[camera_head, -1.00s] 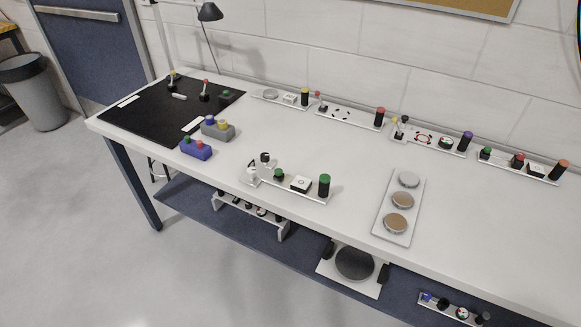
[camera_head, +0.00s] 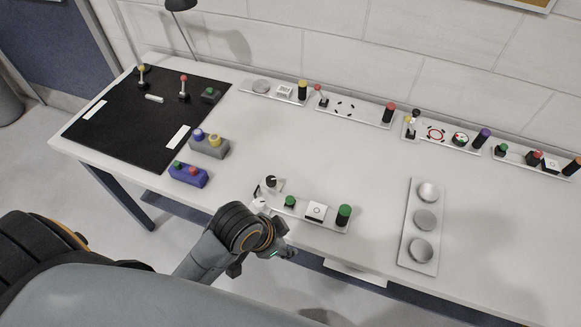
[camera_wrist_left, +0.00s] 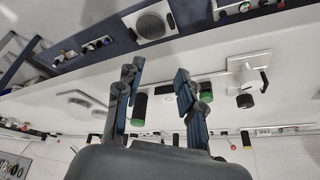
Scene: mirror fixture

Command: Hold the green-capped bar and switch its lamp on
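The green-capped bar (camera_head: 344,217) is a short black upright cylinder with a green top. It stands at the right end of a narrow white panel (camera_head: 329,223) near the table's front edge. In the wrist view the bar (camera_wrist_left: 139,106) shows beyond the fingers, close to the left-hand one, not gripped. My left gripper (camera_head: 268,258) is in front of the table edge, left of and nearer than the bar. In the wrist view it (camera_wrist_left: 158,72) is open and empty. The same panel carries a white square switch (camera_head: 316,211), a green button (camera_head: 289,201) and a black-topped knob (camera_head: 270,183). My right gripper is not visible.
A white plate with round discs (camera_head: 420,240) lies right of the panel. Blue (camera_head: 187,177) and grey (camera_head: 208,147) button boxes stand to its left. Several panels with capped bars line the back, including one with a red cap (camera_head: 389,113). The middle tabletop is clear.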

